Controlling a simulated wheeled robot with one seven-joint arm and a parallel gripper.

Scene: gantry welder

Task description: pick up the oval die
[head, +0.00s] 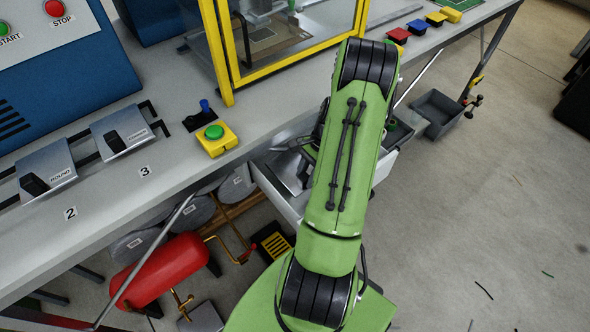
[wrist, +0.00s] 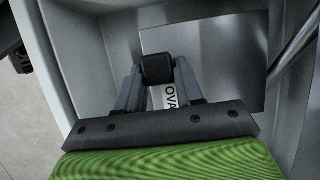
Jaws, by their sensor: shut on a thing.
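The oval die is a flat grey metal block with a black knob and a white label, of which "OVA" shows in the wrist view (wrist: 215,68). It sits within a pale, open drawer-like tray (wrist: 80,50). My gripper (wrist: 158,70) is shut on the black knob, with one dark finger on each side. My gripper covers the lower part of the die and its label. In the head view my green arm reaches down over the tray (head: 283,203) below the bench edge and hides much of the die.
On the bench (head: 185,165) are a die marked ROUND (head: 47,170), a similar die by number 3 (head: 124,131), a green button on a yellow box (head: 215,140) and a yellow-framed enclosure (head: 228,55). A red tank (head: 160,270) lies below. The floor at right is mostly clear.

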